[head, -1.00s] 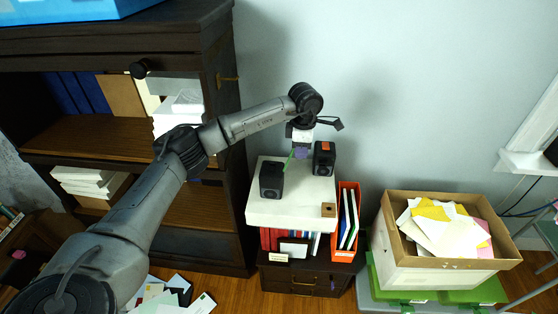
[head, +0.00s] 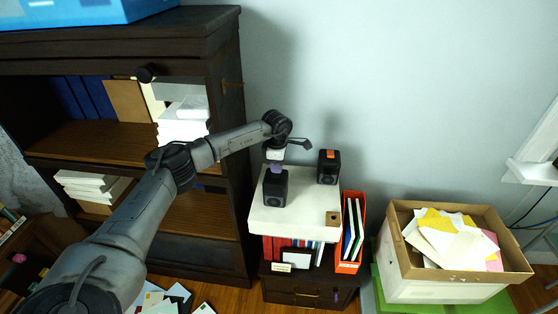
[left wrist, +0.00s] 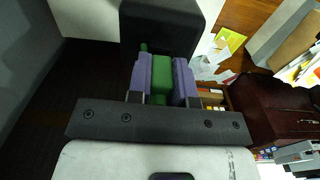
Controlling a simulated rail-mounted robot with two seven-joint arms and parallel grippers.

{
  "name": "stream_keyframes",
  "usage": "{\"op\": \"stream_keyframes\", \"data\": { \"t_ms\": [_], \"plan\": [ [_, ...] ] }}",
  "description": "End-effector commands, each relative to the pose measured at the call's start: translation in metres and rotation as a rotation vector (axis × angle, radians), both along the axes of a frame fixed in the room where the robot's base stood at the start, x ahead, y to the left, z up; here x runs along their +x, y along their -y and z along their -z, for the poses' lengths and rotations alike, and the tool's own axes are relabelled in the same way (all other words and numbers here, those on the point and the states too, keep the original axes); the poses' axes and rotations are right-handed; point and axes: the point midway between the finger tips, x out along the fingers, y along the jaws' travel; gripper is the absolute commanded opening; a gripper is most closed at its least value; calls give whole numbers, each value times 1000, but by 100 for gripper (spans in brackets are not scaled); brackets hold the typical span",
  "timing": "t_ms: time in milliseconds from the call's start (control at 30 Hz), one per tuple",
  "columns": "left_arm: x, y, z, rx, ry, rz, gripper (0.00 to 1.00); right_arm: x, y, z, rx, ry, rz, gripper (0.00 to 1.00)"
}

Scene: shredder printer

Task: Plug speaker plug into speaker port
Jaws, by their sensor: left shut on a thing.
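Two black speakers stand on a white surface on a small cabinet: a left one (head: 275,189) and a right one (head: 329,167) with an orange patch on top. My left gripper (head: 276,167) is right behind the left speaker. In the left wrist view its purple fingers (left wrist: 163,82) are shut on the green speaker plug (left wrist: 161,72). The plug's far end is at the black speaker body (left wrist: 163,20). The speaker port is hidden, and I cannot tell whether the plug is inside it. The plug is hidden in the head view. My right gripper is not in view.
A dark bookcase (head: 228,130) stands close on the left, beside my left arm. An orange file holder (head: 349,267) is right of the white surface (head: 298,217). A cardboard box of papers (head: 400,285) stands further right.

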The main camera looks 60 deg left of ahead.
Motion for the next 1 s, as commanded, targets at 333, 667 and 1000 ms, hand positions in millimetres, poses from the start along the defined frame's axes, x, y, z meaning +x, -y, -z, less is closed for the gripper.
{"op": "stream_keyframes", "data": {
  "t_ms": [333, 667, 1000],
  "plan": [
    [0, 0, 4, 0, 0, 0, 0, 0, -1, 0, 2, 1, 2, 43],
    [0, 0, 9, 0, -1, 0, 25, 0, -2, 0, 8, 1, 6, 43],
    [0, 0, 8, 0, -1, -1, 46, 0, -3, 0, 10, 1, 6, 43]
  ]
}}
